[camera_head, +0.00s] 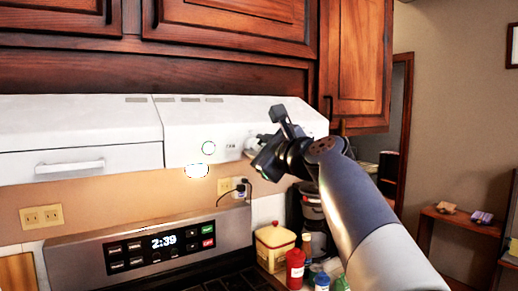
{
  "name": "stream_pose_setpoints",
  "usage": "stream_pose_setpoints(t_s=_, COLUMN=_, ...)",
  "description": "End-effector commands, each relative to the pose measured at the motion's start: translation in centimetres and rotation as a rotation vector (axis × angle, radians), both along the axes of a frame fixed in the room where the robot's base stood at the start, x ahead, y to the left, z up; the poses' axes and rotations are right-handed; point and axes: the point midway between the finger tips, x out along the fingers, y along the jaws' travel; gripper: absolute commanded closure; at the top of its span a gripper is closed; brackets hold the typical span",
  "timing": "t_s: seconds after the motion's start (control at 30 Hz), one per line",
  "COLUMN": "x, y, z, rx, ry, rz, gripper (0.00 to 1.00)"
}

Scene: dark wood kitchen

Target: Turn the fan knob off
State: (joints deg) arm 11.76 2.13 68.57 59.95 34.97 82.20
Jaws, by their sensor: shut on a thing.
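The white range hood (215,120) runs under the cabinets, with a "FAN" label (231,146) on its front. My gripper (257,153) is at the hood front, just right of this label, and is shut on the fan knob (250,143). Only a pale bit of the knob shows beside the fingers; the rest is hidden, so its turn setting cannot be read. A round control (209,148) is on the hood left of the label, apart from my gripper.
A lit hood lamp (197,171) shows under the hood. The stove panel (150,246) reads 2:39. A plug with a black cord (240,187) is on the wall. A red jar (295,268), a tin (274,240) and a coffee maker (312,210) stand below my arm.

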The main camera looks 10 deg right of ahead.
Motion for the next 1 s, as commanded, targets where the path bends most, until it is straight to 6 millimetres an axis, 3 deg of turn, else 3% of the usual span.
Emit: stream_pose_setpoints(t_s=1.0, x=0.03, y=-0.04, z=-0.11, rx=-0.716, ry=-0.232, rz=0.001, gripper=0.92)
